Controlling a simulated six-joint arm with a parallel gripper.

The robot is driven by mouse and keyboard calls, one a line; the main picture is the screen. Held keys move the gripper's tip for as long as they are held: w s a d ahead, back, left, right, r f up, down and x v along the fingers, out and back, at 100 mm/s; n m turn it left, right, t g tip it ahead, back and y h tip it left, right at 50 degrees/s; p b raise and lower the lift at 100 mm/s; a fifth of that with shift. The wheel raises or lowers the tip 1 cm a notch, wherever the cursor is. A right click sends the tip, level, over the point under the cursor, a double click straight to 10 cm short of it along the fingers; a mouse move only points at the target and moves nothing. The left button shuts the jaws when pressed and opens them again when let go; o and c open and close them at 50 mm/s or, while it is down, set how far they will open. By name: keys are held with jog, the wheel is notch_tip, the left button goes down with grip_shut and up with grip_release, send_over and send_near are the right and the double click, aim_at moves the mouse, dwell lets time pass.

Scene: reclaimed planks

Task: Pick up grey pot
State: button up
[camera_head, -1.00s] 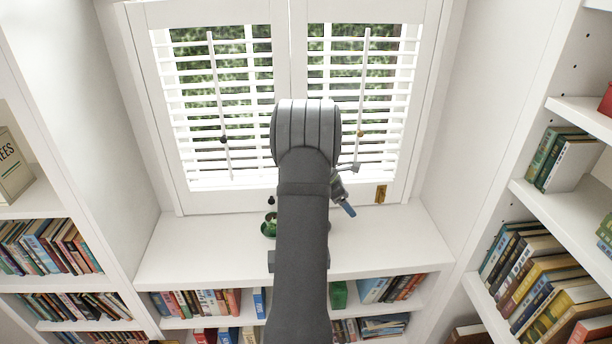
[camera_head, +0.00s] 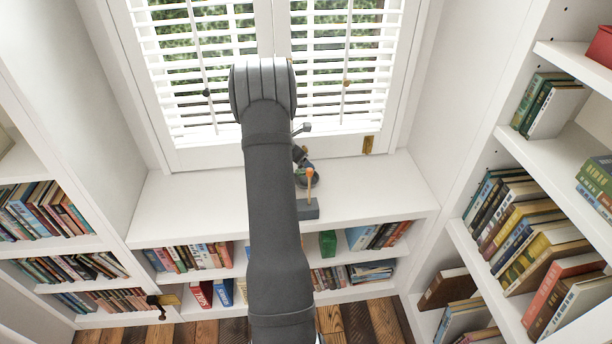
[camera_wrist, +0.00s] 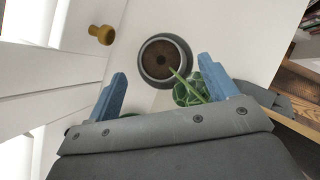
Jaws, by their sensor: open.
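The grey pot (camera_wrist: 165,60) is in the wrist view, upright on the white surface. It is round, dark grey and filled with brown soil. My gripper (camera_wrist: 162,72) is open, with one blue finger to either side and the pot ahead of the gap, untouched as far as I can see. In the head view my arm hides most of the gripper; a dark round shape (camera_head: 314,181) shows just right of the arm, too small to name surely.
The white window ledge (camera_head: 385,190) is mostly clear to both sides. A yellow-brown knob (camera_wrist: 103,35) shows left of the pot. Shutters (camera_head: 345,60) stand behind.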

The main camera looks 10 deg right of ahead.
jog(key=shift+a+f+x, duration=0.1)
jog(key=shift+a+x, duration=0.05)
jog(key=shift+x, duration=1.5)
jog(key=shift+a+f+x, duration=0.15)
jog(key=shift+a+x, duration=0.05)
jog(key=shift+x, duration=1.5)
jog(key=shift+s, duration=0.2)
jog(key=shift+r, duration=0.1)
jog(key=c, duration=1.3)
jog(key=shift+c, duration=0.2)
jog(key=shift+r, duration=0.1)
